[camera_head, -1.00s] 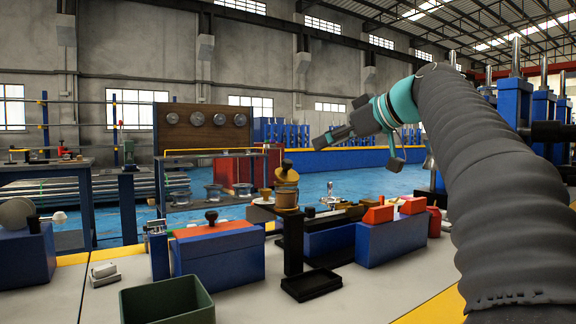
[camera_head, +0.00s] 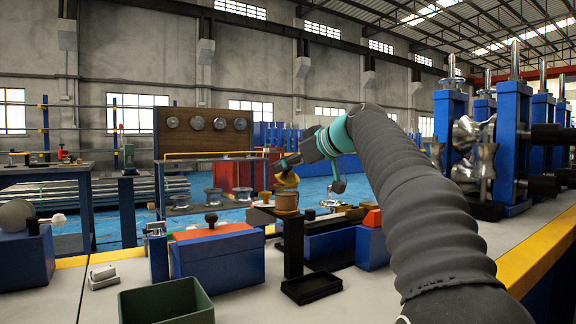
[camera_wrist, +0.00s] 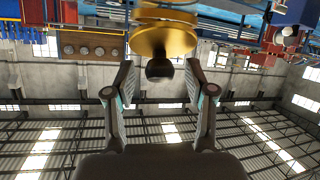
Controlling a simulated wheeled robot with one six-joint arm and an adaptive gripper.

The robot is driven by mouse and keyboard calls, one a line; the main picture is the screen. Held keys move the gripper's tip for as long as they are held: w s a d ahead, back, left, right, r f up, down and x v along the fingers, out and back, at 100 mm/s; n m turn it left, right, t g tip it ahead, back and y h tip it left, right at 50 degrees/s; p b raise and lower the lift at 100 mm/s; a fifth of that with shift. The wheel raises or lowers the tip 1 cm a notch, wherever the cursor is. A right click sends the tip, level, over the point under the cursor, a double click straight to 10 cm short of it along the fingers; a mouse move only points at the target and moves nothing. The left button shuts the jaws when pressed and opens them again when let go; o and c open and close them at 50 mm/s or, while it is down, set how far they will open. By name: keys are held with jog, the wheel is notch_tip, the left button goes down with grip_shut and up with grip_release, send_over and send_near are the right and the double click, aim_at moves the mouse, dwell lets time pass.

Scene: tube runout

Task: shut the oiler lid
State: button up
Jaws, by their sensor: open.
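The oiler (camera_head: 287,201) is a brown-gold cup on a dark stand in the middle of the head view. Its yellow brass lid (camera_head: 288,181) shows above the cup, looking raised and tilted. In the wrist view, which is upside down, the lid (camera_wrist: 165,38) is a round brass disc with a black knob (camera_wrist: 160,71). My gripper (camera_head: 282,165) is at the lid's knob. In the wrist view its two fingers (camera_wrist: 159,79) are open, one on each side of the knob, with gaps visible. The lid's hinge is not clear.
A blue box with a red top and black knob (camera_head: 216,258) stands left of the stand.

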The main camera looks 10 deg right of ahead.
jog(key=shift+w+a+f, duration=0.1)
jog(key=shift+w, duration=0.05)
grip_shut()
